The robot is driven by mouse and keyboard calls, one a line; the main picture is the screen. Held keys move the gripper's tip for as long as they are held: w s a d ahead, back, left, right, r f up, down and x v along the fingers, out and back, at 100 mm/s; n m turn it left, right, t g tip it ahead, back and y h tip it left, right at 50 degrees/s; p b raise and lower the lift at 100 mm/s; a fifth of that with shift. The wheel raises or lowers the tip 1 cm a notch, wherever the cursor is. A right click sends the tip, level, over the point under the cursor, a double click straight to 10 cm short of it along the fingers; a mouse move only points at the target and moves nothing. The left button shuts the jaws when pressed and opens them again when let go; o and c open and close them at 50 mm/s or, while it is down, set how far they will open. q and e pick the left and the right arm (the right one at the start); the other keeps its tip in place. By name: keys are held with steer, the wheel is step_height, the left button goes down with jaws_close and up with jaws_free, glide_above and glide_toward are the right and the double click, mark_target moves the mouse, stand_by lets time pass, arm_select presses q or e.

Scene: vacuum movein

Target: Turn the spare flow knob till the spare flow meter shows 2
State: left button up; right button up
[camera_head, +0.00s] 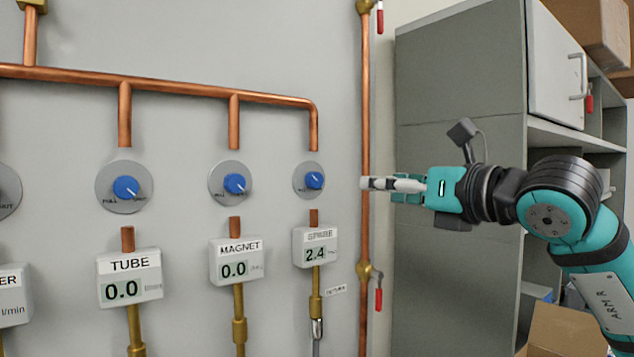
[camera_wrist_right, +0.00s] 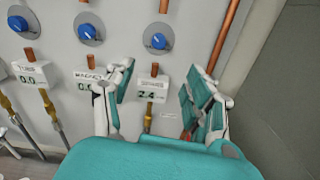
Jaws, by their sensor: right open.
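The spare flow knob (camera_head: 314,180) is a blue knob on a round grey plate on the wall, below the right end of the copper pipe. The spare flow meter (camera_head: 314,247) is a white box under it and reads 2.4. My right gripper (camera_head: 365,183) is to the right of the knob, apart from it, in front of the vertical copper pipe. In the right wrist view the gripper (camera_wrist_right: 155,95) is open and empty, with the knob (camera_wrist_right: 158,41) ahead beyond its fingers and the meter (camera_wrist_right: 151,90) between them. My left gripper is not in view.
The magnet knob (camera_head: 235,184) and tube knob (camera_head: 126,188) are to the left; their meters (camera_head: 235,262) (camera_head: 128,278) read 0.0. A vertical copper pipe (camera_head: 366,120) with red-handled valves runs right of the spare knob. A grey cabinet (camera_head: 455,90) stands behind my right arm.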

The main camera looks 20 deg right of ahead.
mark_target(317, 181)
steer(key=p+x, duration=0.6)
steer(key=x, duration=1)
steer(key=shift+a+p, duration=0.1)
steer(key=shift+p, duration=0.2)
steer(key=shift+w+a+f, duration=0.15)
steer(key=shift+w, duration=0.35)
jaws_close()
steer(key=m+b, duration=0.1)
steer(key=b, duration=0.1)
steer(key=m+b, duration=0.1)
steer(key=b, duration=0.2)
steer(key=shift+a+f+m, duration=0.1)
steer(key=shift+f+m, duration=0.1)
steer(key=shift+m, duration=0.2)
steer(key=shift+m+b, duration=0.6)
steer(key=shift+b, duration=0.3)
steer(key=shift+r+m+b, duration=0.25)
steer(key=shift+m+b, duration=0.4)
steer(key=shift+m, duration=0.25)
